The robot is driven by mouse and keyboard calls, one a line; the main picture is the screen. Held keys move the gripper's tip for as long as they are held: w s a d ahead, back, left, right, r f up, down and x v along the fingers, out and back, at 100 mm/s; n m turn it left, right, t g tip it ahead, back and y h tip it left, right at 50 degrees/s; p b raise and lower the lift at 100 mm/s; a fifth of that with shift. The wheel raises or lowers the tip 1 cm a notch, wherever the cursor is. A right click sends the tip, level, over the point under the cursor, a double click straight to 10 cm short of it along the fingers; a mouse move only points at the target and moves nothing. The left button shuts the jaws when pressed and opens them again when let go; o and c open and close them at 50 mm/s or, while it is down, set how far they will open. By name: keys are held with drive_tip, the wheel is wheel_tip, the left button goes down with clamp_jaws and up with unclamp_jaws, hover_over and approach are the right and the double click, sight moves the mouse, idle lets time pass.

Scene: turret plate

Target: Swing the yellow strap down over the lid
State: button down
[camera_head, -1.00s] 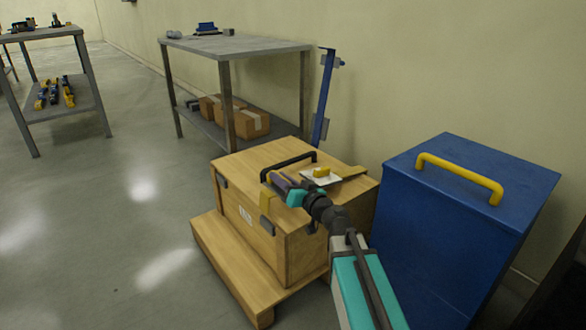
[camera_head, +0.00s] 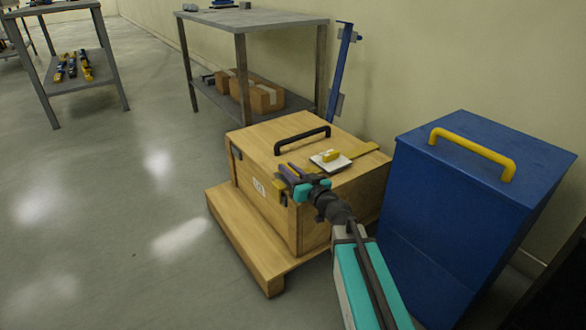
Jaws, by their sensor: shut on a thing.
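The wooden crate (camera_head: 320,225) stands with its lid (camera_head: 262,141) closed, and a black handle (camera_head: 302,134) is on the lid.
The crate stands on a wooden pallet (camera_head: 238,240). A blue cabinet (camera_head: 470,190) with a yellow handle is close on the right. A grey shelf table (camera_head: 250,22) with cardboard boxes and a blue post (camera_head: 338,75) stand behind. The floor at left is clear.

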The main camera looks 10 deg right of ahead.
drive_tip(key=shift+s+a+f, duration=0.15)
drive_tip(key=shift+a+f, duration=0.2)
drive_tip(key=shift+a, duration=0.15)
drive_tip(key=c, duration=1.6)
unclamp_jaws()
drive_tip(key=shift+f, duration=0.2)
drive_tip(key=shift+c, duration=0.2)
drive_tip(key=shift+d+r, duration=0.1)
drive_tip(key=shift+d, duration=0.1)
drive_tip(key=shift+d, duration=0.1)
drive_tip(key=shift+s+r, duration=0.1)
drive_tip(key=shift+p+v, duration=0.4)
drive_tip(key=shift+v, duration=1)
drive_tip(key=p+v, duration=0.2)
drive_tip(key=shift+s+d+r+p, duration=0.15)
drive_tip(key=shift+s+p, duration=0.15)
drive_tip(key=shift+d+p, duration=0.1)
drive_tip(key=shift+p, duration=0.5)
